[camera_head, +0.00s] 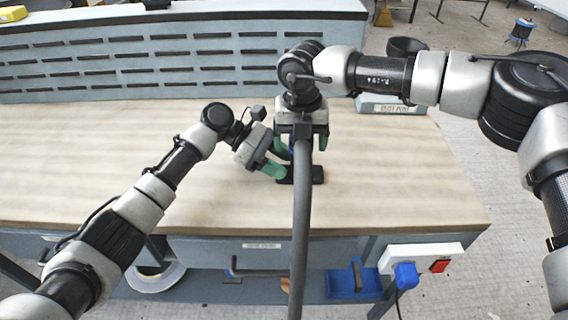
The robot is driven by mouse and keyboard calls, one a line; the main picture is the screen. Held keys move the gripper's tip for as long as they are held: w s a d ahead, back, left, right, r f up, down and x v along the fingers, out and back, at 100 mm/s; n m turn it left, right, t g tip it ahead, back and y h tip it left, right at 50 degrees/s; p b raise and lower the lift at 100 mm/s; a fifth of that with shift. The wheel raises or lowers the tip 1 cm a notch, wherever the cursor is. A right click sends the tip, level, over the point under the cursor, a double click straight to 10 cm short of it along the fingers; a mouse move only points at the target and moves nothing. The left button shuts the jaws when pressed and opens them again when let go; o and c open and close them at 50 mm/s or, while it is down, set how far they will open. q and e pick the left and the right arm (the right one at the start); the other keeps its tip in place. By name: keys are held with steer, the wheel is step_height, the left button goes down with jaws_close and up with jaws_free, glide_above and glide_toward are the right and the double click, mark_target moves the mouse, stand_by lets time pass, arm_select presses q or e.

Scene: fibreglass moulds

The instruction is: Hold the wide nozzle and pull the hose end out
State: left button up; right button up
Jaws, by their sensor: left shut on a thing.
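The wide nozzle (318,173) is a black, flat piece low over the wooden worktop, partly hidden behind the hose. My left gripper (276,168), with green fingers, is shut on it from the left. The grey hose (302,215) runs from the nozzle area down past the table's front edge to the bottom of the picture. My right gripper (301,146) points down above the nozzle, its green fingers on either side of the hose's upper end. The hose hides the space between them, so its grip is unclear. A bit of blue shows beside its left finger.
The wooden worktop (400,175) is largely clear on both sides. A slotted grey panel (180,55) stands along its back. A dark bucket (407,47) stands behind at right. A white power strip (410,257) with a blue plug is on the front right. A blue bin (345,285) sits below.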

arm_select(q)
steer(key=shift+s+a+f, duration=0.15)
steer(key=shift+a+f, duration=0.05)
steer(key=shift+f, duration=0.85)
arm_select(e)
steer(key=shift+d+f, duration=0.1)
steer(key=shift+d, duration=0.05)
steer(key=c, duration=1.2)
steer(key=shift+r, duration=3.05)
arm_select(q)
steer(key=o, duration=0.5)
steer(key=shift+c, duration=0.2)
steer(key=o, duration=0.3)
steer(key=shift+d+f, duration=0.1)
arm_select(e)
steer(key=shift+w+d+f, duration=0.1)
steer(key=shift+d, duration=0.05)
arm_select(q)
steer(key=shift+o, duration=0.2)
steer(key=shift+w, duration=0.35)
arm_select(e)
steer(key=shift+w+f, duration=0.1)
steer(key=shift+w, duration=0.1)
steer(key=shift+a, duration=0.2)
